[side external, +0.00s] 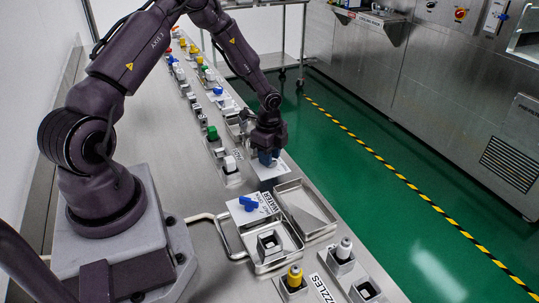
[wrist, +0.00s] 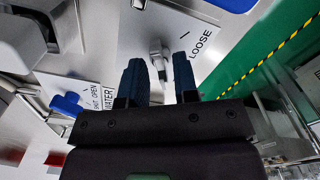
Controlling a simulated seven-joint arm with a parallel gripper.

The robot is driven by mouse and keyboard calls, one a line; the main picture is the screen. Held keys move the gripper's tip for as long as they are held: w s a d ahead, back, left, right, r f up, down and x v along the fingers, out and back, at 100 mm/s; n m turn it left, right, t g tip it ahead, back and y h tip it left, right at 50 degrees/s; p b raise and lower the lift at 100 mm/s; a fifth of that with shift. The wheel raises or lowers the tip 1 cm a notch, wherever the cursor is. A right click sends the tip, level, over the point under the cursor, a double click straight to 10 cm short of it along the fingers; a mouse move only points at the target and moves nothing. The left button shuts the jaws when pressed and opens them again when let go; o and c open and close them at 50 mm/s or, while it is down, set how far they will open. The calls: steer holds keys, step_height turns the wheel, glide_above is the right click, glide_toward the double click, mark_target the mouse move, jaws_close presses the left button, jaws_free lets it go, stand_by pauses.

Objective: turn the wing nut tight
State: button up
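My gripper (wrist: 160,80) shows two dark blue fingers, spread apart, in the wrist view. A small grey metal fitting (wrist: 158,54), apparently the wing nut, stands between them on a white plate (wrist: 115,25). A gap shows on each side, so the fingers do not appear to hold it. "LOOSE" is printed on the plate to the right of the fitting; no other turn marking can be read. In the side external view my gripper (side external: 268,158) points down low over the same white plate (side external: 284,170), and it hides the fitting.
A blue valve handle (side external: 248,203) sits on a plate marked "WATER", nearer the camera; it also shows in the wrist view (wrist: 68,103). An open metal tray (side external: 313,225) lies beside it. Several coloured fittings line the bench beyond. Green floor (side external: 380,215) lies to the right.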

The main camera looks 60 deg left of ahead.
steer(key=shift+o, duration=0.3)
step_height(320, 180, up, 13)
stand_by(0.5)
steer(key=s+d+r+n+t, duration=0.5)
steer(key=s+d+r+n, duration=0.7)
steer(key=s+d+r, duration=0.5)
step_height(320, 180, up, 3)
steer(key=shift+s+d+r+t, duration=0.2)
steer(key=shift+s+t, duration=0.1)
steer(key=shift+s, duration=0.15)
